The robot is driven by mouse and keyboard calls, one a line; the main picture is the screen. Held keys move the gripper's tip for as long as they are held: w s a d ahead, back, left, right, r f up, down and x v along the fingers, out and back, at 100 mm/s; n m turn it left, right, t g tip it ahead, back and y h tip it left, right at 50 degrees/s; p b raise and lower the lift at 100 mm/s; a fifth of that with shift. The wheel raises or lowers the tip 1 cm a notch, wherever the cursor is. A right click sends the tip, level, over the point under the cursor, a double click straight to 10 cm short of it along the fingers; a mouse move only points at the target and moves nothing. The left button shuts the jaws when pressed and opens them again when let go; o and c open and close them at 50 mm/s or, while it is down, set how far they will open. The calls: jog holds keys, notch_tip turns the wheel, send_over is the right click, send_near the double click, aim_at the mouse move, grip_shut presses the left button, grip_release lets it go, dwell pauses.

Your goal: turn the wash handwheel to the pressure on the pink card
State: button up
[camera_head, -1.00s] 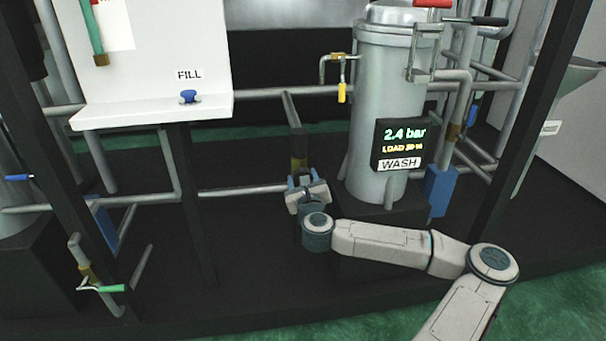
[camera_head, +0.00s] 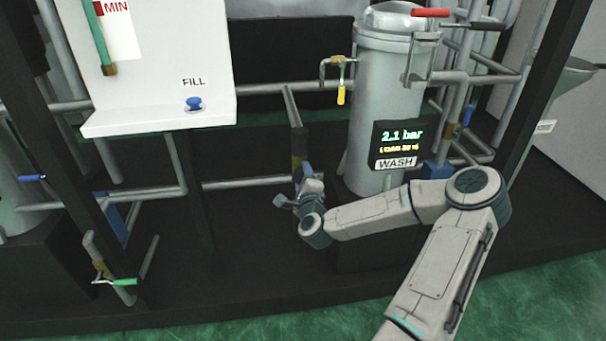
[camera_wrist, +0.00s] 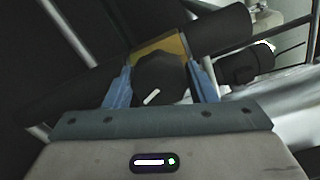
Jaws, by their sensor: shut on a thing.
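The wash handwheel shows in the wrist view as a dark faceted knob (camera_wrist: 158,72) with a white mark, in front of a brass-coloured fitting (camera_wrist: 172,46) on a dark pipe. My gripper (camera_wrist: 161,84) is shut on it, with one blue finger on each side. In the head view my gripper (camera_head: 308,180) is at the vertical pipe left of the grey tank, and it hides the handwheel. The black display (camera_head: 399,144) on the tank reads 2.1 bar in green above a WASH label; its smaller yellow line is blurred. I see no pink card.
The grey tank (camera_head: 380,95) stands right of my gripper. A white panel with a shelf (camera_head: 160,119) and a blue FILL knob (camera_head: 193,103) is at the left. Pipes and a yellow-handled valve (camera_head: 340,94) are behind. Dark posts flank the skid.

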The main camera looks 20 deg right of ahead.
jog(key=n, duration=0.3)
jog(key=shift+n, duration=0.4)
jog(key=shift+f+n, duration=0.1)
jog(key=shift+n, duration=1.7)
jog(key=o, duration=1)
